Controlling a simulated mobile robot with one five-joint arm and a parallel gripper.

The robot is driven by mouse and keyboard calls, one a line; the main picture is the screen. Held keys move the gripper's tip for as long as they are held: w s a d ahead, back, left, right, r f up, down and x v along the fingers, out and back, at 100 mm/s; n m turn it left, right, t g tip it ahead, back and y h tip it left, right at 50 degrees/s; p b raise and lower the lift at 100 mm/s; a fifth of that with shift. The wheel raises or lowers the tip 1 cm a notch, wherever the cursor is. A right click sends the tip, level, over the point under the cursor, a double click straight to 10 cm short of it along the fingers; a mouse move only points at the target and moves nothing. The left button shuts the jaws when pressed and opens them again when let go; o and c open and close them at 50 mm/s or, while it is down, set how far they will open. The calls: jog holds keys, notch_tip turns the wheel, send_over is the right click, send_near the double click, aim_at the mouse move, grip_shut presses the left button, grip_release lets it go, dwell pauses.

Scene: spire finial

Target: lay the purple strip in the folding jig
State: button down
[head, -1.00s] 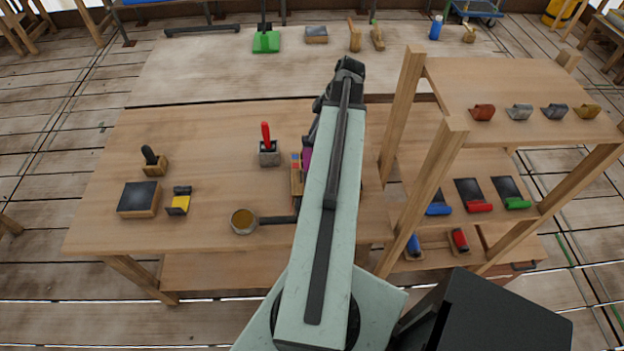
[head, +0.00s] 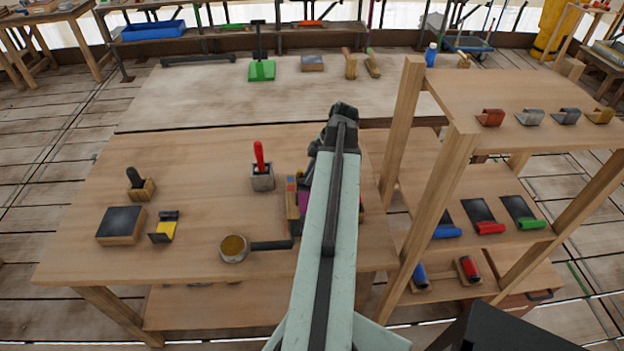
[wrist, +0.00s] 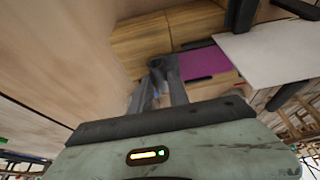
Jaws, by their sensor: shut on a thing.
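The purple strip (head: 304,202) shows as a small patch beside my arm in the head view, mostly hidden by the arm. In the wrist view the purple strip (wrist: 205,62) is a flat band right at the fingers. My gripper (wrist: 163,68) is shut on the purple strip, near wooden blocks. In the head view the gripper itself is hidden behind the arm. A small dark angled piece with a yellow part (head: 164,228) stands on the left of the table; I cannot tell whether it is the folding jig.
A narrow wooden holder with coloured pieces (head: 291,198) stands just left of my arm. A pot with a dark handle (head: 234,248), a red-handled tool (head: 259,157) and a dark-topped block (head: 121,225) are on the table (head: 205,185). A wooden shelf post (head: 402,130) rises close on the right.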

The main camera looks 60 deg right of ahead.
jog(key=c, duration=1.3)
grip_release()
jog(key=shift+o, duration=0.2)
jog(key=shift+r, duration=0.1)
jog(key=p+v, duration=1.1)
jog(key=v, duration=0.1)
jog(key=shift+w, duration=0.1)
